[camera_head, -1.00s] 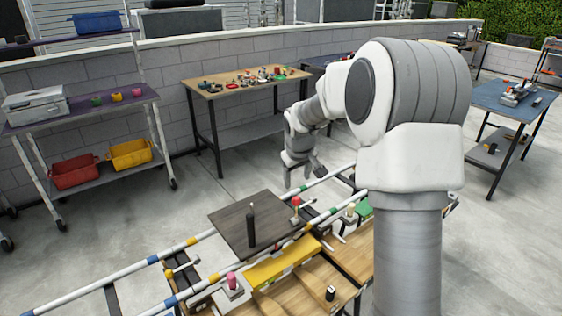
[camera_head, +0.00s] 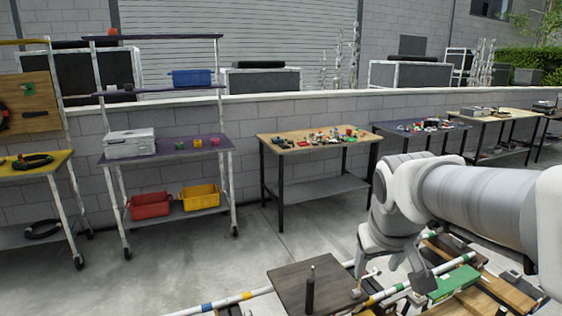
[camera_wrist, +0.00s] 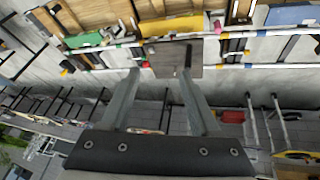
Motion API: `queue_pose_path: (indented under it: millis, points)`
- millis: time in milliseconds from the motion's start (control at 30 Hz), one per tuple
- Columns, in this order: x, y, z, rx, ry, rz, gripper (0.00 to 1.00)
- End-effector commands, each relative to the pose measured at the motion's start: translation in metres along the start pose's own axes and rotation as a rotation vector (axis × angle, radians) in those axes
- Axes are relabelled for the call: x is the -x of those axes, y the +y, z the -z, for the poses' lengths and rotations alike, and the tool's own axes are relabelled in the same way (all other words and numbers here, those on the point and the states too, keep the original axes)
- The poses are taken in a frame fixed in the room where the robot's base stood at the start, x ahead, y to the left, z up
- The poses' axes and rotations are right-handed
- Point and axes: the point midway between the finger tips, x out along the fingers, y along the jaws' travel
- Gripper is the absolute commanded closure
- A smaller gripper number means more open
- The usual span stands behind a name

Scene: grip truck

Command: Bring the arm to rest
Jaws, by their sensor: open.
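My gripper (camera_head: 392,272) hangs at the lower right of the head view, fingers pointing down, above the rail-and-plank structure. In the wrist view its two fingers (camera_wrist: 160,78) stand apart with nothing between them. A dark square board (camera_head: 287,277) lies on the structure, left of the gripper, with a black upright peg (camera_head: 310,290) on it. The board also shows beyond the fingertips in the wrist view (camera_wrist: 160,60). My arm reaches in from the right edge and hides part of the structure.
White rails with coloured bands (camera_head: 240,298) run along the structure. A green block (camera_head: 455,284) lies below my arm. A wooden table (camera_head: 290,147) with small parts and a purple shelf cart (camera_head: 175,149) stand behind. The concrete floor between is clear.

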Motion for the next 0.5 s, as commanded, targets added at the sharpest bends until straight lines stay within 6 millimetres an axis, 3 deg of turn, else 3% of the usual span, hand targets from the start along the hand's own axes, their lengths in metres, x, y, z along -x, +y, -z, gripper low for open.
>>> queue_pose_path:
  millis: [200, 500]
  points:
    - [0.032, -0.014, -0.054, -0.05, 0.024, 0.033, 0.37]
    - [0.05, -0.031, -0.112, -0.104, 0.044, 0.092, 0.37]
